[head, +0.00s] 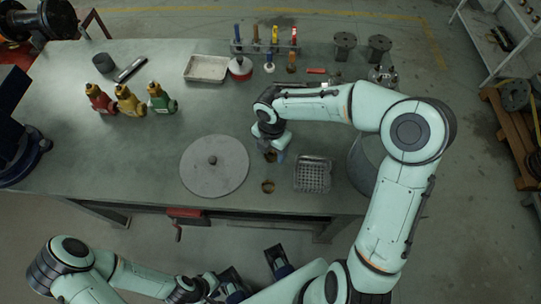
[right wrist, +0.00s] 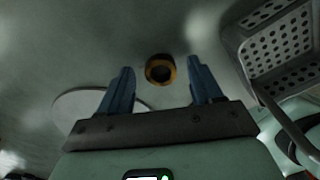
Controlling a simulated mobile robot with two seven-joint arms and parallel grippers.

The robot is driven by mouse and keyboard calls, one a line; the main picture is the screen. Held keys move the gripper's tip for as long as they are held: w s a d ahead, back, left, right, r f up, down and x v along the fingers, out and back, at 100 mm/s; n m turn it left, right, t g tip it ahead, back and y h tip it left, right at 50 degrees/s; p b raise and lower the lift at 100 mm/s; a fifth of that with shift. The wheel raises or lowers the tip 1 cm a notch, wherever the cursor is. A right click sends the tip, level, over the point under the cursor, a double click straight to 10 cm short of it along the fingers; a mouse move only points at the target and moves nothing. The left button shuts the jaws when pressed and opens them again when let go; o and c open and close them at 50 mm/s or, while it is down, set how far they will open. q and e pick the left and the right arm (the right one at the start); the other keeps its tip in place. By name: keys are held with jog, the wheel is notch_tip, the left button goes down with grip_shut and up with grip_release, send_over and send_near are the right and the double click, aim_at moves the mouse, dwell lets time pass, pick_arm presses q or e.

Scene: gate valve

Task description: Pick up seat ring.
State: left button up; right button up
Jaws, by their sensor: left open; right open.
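A small brass ring, which I take to be the seat ring (head: 268,186), lies flat on the bench between the round grey plate and the wire basket. My right gripper is empty. My left gripper (head: 228,288) is open, low in the head view in front of the bench.
The round grey plate (head: 214,166) lies left of the rings and the wire basket (head: 313,174) right of them. A grey cylindrical bin (head: 363,165) stands by my right arm.

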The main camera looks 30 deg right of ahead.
jog(key=shift+f, duration=0.4)
jog(key=c, duration=1.1)
jog(key=shift+r, duration=0.2)
